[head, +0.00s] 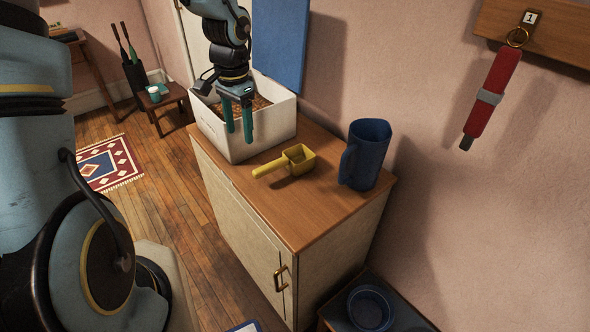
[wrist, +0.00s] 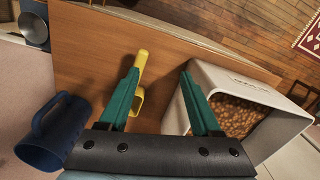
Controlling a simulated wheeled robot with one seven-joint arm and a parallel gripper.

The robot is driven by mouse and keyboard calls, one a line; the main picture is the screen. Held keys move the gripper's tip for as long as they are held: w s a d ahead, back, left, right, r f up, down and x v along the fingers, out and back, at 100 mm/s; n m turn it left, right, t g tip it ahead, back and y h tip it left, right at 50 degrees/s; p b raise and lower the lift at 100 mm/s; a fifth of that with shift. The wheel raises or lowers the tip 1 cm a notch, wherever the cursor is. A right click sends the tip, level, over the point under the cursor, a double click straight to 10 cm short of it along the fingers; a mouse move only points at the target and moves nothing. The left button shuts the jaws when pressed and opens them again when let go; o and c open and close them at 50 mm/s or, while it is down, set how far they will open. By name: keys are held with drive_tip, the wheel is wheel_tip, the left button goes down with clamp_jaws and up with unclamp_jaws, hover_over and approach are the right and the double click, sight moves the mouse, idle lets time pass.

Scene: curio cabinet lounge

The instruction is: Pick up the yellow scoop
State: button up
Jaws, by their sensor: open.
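The yellow scoop (head: 287,162) lies on the wooden top of a cabinet (head: 300,227), its handle pointing left towards the front edge in the head view. My gripper (head: 239,137) is open and empty, with green fingers, above the cabinet in front of the white bin. It is apart from the scoop, to its left in the head view. In the wrist view my gripper (wrist: 160,85) shows its fingers spread, and the scoop (wrist: 142,61) is partly hidden behind the left finger.
A white bin (head: 240,150) of brown pellets stands left of the scoop. A blue jug (head: 366,157) stands close on its right. Behind is a wall with a blue panel (head: 280,45) and a hanging red tool (head: 490,95). The cabinet top in front of the jug is clear.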

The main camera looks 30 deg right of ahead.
sight(277, 161)
drive_tip(key=d+f+m, duration=0.1)
drive_tip(key=d, duration=0.1)
drive_tip(key=s+d+f+m, duration=0.1)
drive_tip(key=d, duration=0.2)
drive_tip(key=d+f+m+b, duration=0.1)
drive_tip(key=d+f, duration=0.1)
drive_tip(key=d, duration=0.1)
drive_tip(key=shift+s+d, duration=0.15)
drive_tip(key=shift+s+d+f, duration=0.1)
drive_tip(key=shift+d+f, duration=0.15)
drive_tip(key=shift+f, duration=0.1)
wheel_tip(277, 161, down, 5)
drive_tip(key=shift+r+p, duration=0.1)
drive_tip(key=shift+p, duration=0.4)
drive_tip(key=shift+s+a+f+p, duration=0.15)
drive_tip(key=shift+f+p, duration=0.3)
drive_tip(key=shift+f, duration=0.9)
drive_tip(key=shift+a+f+p, duration=0.1)
drive_tip(key=shift+f+p, duration=0.35)
drive_tip(key=shift+f, duration=0.85)
clamp_jaws()
